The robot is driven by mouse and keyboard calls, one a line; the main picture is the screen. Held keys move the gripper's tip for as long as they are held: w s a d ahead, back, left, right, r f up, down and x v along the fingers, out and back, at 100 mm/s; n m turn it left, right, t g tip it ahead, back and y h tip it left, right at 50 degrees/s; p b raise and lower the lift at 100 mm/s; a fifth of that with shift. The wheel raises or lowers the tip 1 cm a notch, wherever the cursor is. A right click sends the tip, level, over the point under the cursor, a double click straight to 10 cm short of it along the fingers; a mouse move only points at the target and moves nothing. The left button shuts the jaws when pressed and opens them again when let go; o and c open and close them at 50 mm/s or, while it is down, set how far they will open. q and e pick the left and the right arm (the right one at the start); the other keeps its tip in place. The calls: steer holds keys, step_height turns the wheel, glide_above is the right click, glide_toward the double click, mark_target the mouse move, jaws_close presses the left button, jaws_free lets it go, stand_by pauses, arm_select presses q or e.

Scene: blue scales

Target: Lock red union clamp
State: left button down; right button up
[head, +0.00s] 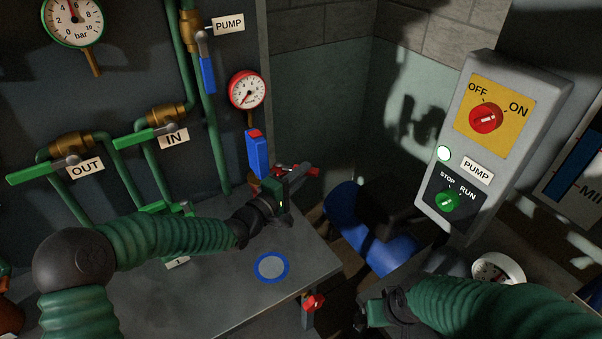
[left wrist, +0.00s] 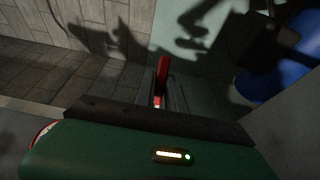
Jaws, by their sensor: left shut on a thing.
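The red union clamp (head: 314,172) shows as a small red part beyond my left gripper (head: 294,173), above the bench near the back wall. Most of the clamp is hidden by the gripper. In the left wrist view a red lever (left wrist: 162,72) stands upright between the fingers of my left gripper (left wrist: 160,100), which is shut on it. I cannot tell whether the clamp is fully closed. My right gripper (head: 368,313) is low in the head view, apart from the clamp; its fingertips are unclear.
A blue part with a red top (head: 257,153) stands just left of the clamp, below a gauge (head: 247,90). The grey bench (head: 225,285) bears a blue-ringed disc (head: 272,267). A red-handled fitting (head: 313,302) is at its edge. A pump control box (head: 480,150) stands right.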

arm_select(q)
steer(key=c, duration=1.6)
jaws_free()
steer(key=shift+f, duration=0.3)
steer(key=shift+c, duration=0.2)
steer(key=shift+o, duration=1.2)
steer(key=shift+w+d+r, duration=0.1)
steer(key=shift+d, duration=0.05)
steer(key=p+v, duration=0.2)
steer(key=v, duration=1.5)
